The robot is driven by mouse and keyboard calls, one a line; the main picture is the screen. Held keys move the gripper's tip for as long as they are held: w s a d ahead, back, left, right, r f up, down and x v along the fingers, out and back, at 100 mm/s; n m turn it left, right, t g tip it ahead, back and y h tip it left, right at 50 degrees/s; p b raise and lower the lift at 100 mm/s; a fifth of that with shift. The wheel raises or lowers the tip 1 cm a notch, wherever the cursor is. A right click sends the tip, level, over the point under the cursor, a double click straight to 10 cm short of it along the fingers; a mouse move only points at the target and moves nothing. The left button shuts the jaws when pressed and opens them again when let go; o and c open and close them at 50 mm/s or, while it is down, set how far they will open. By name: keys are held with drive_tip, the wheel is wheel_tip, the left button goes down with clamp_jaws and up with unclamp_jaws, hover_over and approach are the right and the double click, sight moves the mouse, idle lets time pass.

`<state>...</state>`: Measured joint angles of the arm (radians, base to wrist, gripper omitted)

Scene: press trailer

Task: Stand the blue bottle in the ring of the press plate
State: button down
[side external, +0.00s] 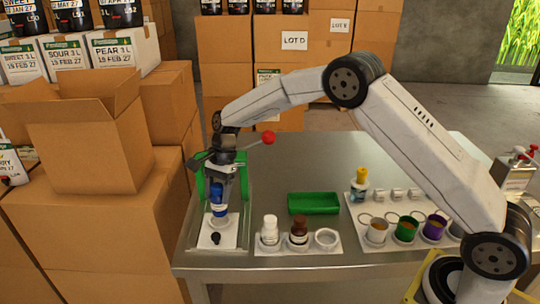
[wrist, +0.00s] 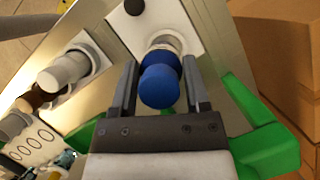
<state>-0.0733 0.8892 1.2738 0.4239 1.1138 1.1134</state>
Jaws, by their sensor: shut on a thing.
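The blue bottle (side external: 218,197) is upright between the fingers of my gripper (side external: 221,182). In the wrist view my gripper (wrist: 160,90) is shut on the blue bottle (wrist: 160,87), one finger on each side. The white press plate (side external: 204,240) lies below it, with a pale ring (side external: 220,222) and a black knob (side external: 215,238). In the wrist view the ring (wrist: 166,42) shows just past the bottle. The bottle's lower end is at or just above the ring; I cannot tell whether it is seated.
The green press frame (side external: 206,186) and its red-ball lever (side external: 268,137) are close around my gripper. To the right stand a white bottle (side external: 270,232) and a brown bottle (side external: 299,232) beside an empty ring (side external: 326,238). A green tray (side external: 314,203) lies behind them.

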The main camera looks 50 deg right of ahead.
sight(217, 202)
drive_tip(key=shift+w+f, duration=0.25)
drive_tip(key=shift+f, duration=1.6)
drive_tip(key=shift+f, duration=0.1)
drive_tip(key=shift+c, duration=0.3)
unclamp_jaws()
drive_tip(key=v, duration=1.2)
